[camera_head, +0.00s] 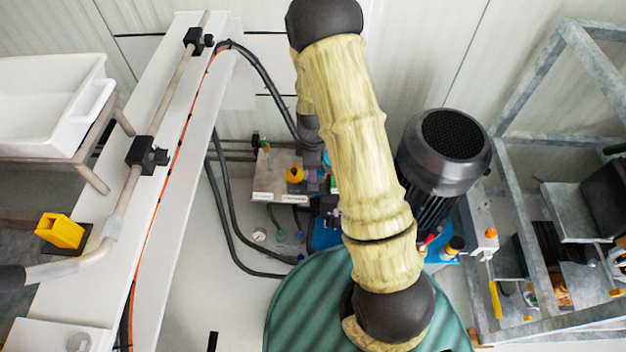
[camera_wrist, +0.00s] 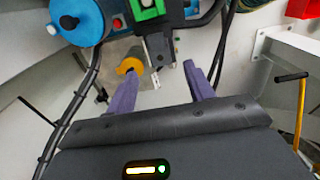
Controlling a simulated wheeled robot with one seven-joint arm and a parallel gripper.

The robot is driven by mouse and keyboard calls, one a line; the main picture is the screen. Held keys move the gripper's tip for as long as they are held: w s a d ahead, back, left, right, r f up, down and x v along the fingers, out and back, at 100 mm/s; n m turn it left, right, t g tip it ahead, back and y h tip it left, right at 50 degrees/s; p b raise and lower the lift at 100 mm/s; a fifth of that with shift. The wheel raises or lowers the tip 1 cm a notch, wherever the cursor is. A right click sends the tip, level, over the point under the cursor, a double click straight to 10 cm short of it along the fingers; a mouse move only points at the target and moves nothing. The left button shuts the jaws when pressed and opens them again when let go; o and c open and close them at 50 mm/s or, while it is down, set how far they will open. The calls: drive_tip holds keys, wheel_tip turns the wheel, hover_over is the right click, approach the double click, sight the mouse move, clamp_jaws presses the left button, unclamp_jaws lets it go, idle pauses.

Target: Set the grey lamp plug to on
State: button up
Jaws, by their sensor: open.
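My gripper (camera_wrist: 159,70) shows in the wrist view with its two purple fingers spread apart and nothing between them. A small grey block (camera_wrist: 158,48) with a light tab below it stands just beyond the fingertips, apart from them. It may be the grey lamp plug; I cannot tell for sure, nor whether it is on or off. In the head view, my gripper (camera_head: 312,182) is mostly hidden behind my arm, beside a light panel box (camera_head: 272,190) with a yellow knob (camera_head: 294,175). A yellow knob also shows near the left finger in the wrist view (camera_wrist: 130,65).
A green-and-black part (camera_wrist: 147,8) and a blue cylinder (camera_wrist: 78,20) lie close beyond the fingers. Black cables hang nearby. A black motor (camera_head: 445,150) and metal frame (camera_head: 515,190) stand right; a white beam (camera_head: 165,150) and white tray (camera_head: 50,105) stand left.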

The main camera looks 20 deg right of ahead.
wheel_tip(320, 180, down, 8)
drive_tip(key=shift+r, duration=0.15)
drive_tip(key=shift+c, duration=0.4)
